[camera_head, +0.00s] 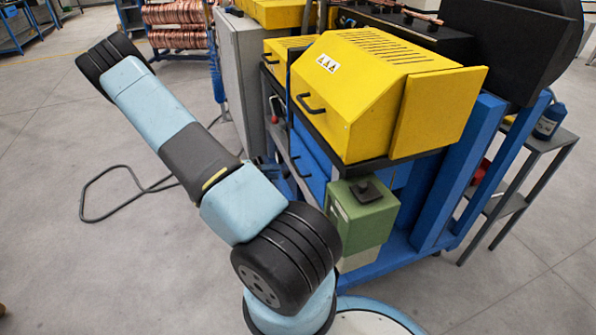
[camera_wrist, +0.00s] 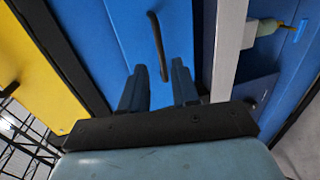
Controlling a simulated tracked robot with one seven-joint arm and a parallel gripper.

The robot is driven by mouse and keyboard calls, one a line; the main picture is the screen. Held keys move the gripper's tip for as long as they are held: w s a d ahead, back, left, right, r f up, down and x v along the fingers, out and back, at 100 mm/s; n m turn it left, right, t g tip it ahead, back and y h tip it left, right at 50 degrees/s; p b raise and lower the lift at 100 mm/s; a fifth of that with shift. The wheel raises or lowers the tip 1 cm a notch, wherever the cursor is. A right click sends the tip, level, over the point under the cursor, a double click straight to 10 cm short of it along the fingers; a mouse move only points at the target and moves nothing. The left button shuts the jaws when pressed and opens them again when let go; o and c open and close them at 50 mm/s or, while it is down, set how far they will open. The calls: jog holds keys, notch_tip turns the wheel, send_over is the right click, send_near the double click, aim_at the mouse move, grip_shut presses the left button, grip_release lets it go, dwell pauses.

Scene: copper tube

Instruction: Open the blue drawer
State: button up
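The blue drawer (camera_head: 318,165) is in the blue cabinet under the yellow hood. It looks shut. Its black bar handle (camera_head: 300,172) shows just right of my arm. In the wrist view the blue drawer front (camera_wrist: 130,28) fills the middle, with the curved black handle (camera_wrist: 156,45) on it. My gripper (camera_wrist: 158,68) is open and empty, with its two dark fingers pointing at the drawer front. The handle's lower end appears between the fingertips; I cannot tell whether it touches them.
A yellow hood (camera_head: 375,85) with its own black handle sits above the drawer. A green box (camera_head: 362,215) is to its lower right. A grey cabinet (camera_head: 240,75) stands behind left. A dark cable (camera_head: 125,170) lies on the open floor at left.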

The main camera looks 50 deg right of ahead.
aim_at(297, 169)
jog(key=x, duration=0.9)
jog(key=shift+s+d, duration=0.2)
jog(key=shift+d, duration=0.15)
jog(key=shift+f, duration=0.1)
grip_shut()
